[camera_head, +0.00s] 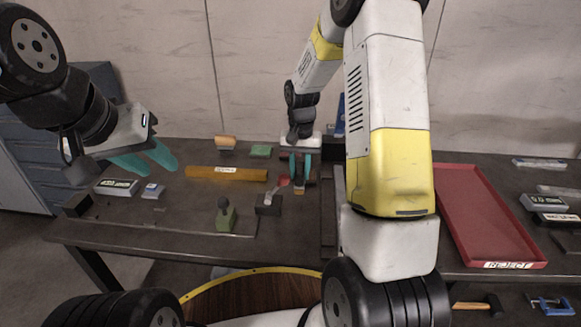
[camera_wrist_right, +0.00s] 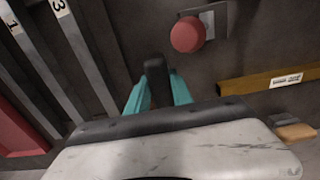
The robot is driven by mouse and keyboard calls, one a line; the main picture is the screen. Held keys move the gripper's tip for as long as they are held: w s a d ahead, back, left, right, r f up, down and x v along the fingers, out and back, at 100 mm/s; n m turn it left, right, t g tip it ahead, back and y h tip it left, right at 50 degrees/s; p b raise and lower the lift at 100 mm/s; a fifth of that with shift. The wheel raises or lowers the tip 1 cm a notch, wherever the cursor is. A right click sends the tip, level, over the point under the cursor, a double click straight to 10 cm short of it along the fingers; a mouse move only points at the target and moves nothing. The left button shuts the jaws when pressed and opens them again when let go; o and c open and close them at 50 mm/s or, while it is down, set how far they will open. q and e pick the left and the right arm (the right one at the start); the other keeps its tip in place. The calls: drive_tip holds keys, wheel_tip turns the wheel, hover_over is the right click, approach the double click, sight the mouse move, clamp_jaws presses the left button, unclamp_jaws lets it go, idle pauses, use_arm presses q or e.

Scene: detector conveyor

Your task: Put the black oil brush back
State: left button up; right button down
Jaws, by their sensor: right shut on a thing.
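The black oil brush (camera_wrist_right: 156,72) is upright between the teal fingers of my right gripper (camera_wrist_right: 158,92) in the right wrist view. In the head view my right gripper (camera_head: 300,165) points down over the middle of the table, shut on the brush (camera_head: 299,187), whose lower end shows below the fingertips. I cannot tell if it touches the table. My left gripper (camera_head: 145,158) is open and empty above the left part of the table, its teal fingers apart.
A red-knobbed tool (camera_head: 283,181) is close left of the brush. A labelled brown bar (camera_head: 225,173), a green block with a dark knob (camera_head: 226,217) and a green pad (camera_head: 261,151) lie further left. A red REJECT tray (camera_head: 480,215) is at right. Dark rails (camera_wrist_right: 75,45) run beside the right gripper.

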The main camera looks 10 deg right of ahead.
drive_tip(key=shift+f, duration=1.7)
drive_tip(key=shift+f, duration=0.1)
drive_tip(key=c, duration=1.1)
unclamp_jaws()
wheel_tip(320, 180, up, 12)
drive_tip(key=shift+r, duration=0.1)
drive_tip(key=s+r+n+t, duration=0.1)
drive_tip(key=s+r+t, duration=0.1)
drive_tip(key=s+r, duration=0.3)
drive_tip(key=s+a+r+n+t+y, duration=0.1)
drive_tip(key=s+r, duration=0.4)
drive_tip(key=s, duration=0.6)
drive_tip(key=s+a+r+n+t+y, duration=0.1)
drive_tip(key=s+r+t, duration=0.2)
drive_tip(key=s+r, duration=0.2)
drive_tip(key=shift+s+a+r+n, duration=0.1)
drive_tip(key=shift+s+n, duration=0.3)
drive_tip(key=shift+s, duration=1.2)
